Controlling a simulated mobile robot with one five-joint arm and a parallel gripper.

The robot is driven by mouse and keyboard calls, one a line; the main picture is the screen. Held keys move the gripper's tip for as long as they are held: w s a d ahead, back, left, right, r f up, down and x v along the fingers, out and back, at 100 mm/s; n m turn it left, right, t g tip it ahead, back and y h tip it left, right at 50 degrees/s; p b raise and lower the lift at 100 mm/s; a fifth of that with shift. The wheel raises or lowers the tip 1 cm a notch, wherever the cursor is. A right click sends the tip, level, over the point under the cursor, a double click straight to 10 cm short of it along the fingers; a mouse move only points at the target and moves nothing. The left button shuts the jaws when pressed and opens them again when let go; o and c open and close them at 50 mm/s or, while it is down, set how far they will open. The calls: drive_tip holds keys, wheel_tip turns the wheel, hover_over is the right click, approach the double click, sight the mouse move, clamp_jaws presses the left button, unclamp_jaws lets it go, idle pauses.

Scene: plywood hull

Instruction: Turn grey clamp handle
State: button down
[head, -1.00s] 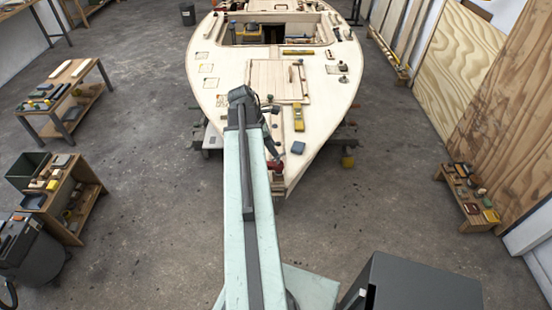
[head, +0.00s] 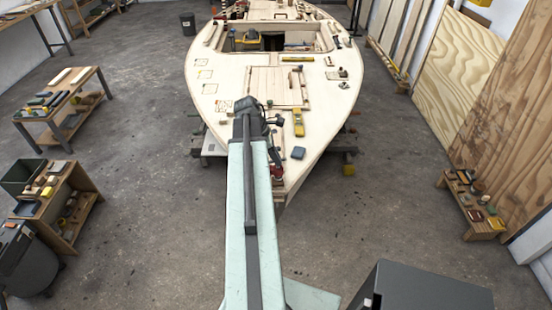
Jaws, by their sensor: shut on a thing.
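A small red clamp (head: 277,170) sits at the bow of the pale plywood hull (head: 310,160), just right of my arm. Its grey handle is too small and too covered by my gripper to make out clearly. My gripper (head: 274,158) points down at the clamp, close against it, and is shut on the handle. The fingertips are dark and partly hidden beside my pale green arm.
A raised hatch (head: 275,82) is behind. Loaded benches (head: 60,205) stand left, and a low bench (head: 470,205) stands right.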

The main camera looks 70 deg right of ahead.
drive_tip(key=shift+m+y, duration=0.3)
drive_tip(key=shift+m, duration=0.6)
drive_tip(key=c, duration=1.3)
unclamp_jaws()
drive_tip(key=p+v, duration=0.7)
drive_tip(key=shift+w+r, duration=0.25)
drive_tip(key=shift+r, duration=0.1)
